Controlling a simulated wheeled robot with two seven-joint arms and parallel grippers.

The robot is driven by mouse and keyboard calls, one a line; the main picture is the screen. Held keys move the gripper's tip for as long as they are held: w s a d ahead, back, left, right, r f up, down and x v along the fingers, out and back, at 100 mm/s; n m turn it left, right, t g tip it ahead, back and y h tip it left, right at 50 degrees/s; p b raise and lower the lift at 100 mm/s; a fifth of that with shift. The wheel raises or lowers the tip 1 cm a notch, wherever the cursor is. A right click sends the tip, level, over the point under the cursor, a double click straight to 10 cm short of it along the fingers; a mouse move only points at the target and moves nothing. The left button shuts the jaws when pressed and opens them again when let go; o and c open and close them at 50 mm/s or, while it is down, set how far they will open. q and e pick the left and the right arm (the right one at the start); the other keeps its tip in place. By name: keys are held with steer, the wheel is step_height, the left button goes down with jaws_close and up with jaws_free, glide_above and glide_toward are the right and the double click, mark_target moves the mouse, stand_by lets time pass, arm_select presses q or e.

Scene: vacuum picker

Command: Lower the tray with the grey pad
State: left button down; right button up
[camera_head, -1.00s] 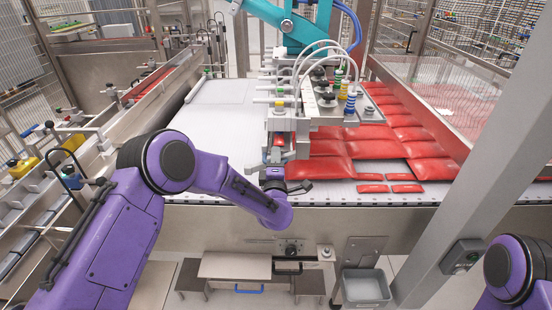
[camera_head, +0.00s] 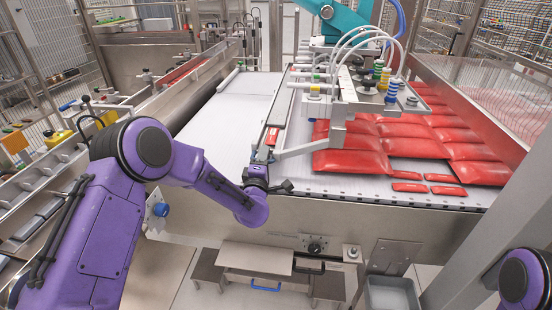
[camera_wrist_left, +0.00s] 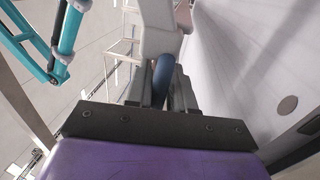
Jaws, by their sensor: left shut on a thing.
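My left gripper (camera_head: 262,172) is at the conveyor's near edge, at the lower end of a narrow metal frame with a grey strip along it (camera_head: 280,108). In the left wrist view my left gripper (camera_wrist_left: 162,92) is shut on a dark blue rounded handle (camera_wrist_left: 163,76), with a pale grey body beyond it. In the head view the handle itself is hidden. I cannot tell for certain whether the narrow frame is the tray with the grey pad. My right gripper is out of view; only part of the right arm shows at the lower right.
The vacuum picker (camera_head: 365,85) with hoses hangs over the conveyor (camera_head: 225,125). Several red packs (camera_head: 350,162) lie to its right. The conveyor's left part is bare. A grey bin (camera_head: 392,292) stands below at the right, and a blue knob (camera_head: 160,209) is beside my left arm.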

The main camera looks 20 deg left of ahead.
arm_select(q)
steer(key=shift+s+a+f, duration=0.1)
steer(key=shift+a+f, duration=0.05)
steer(key=shift+a, duration=0.35)
steer(key=shift+s+a+f, duration=0.1)
steer(key=shift+a, duration=0.35)
steer(key=shift+w, duration=0.1)
steer(key=c, duration=1.1)
jaws_free()
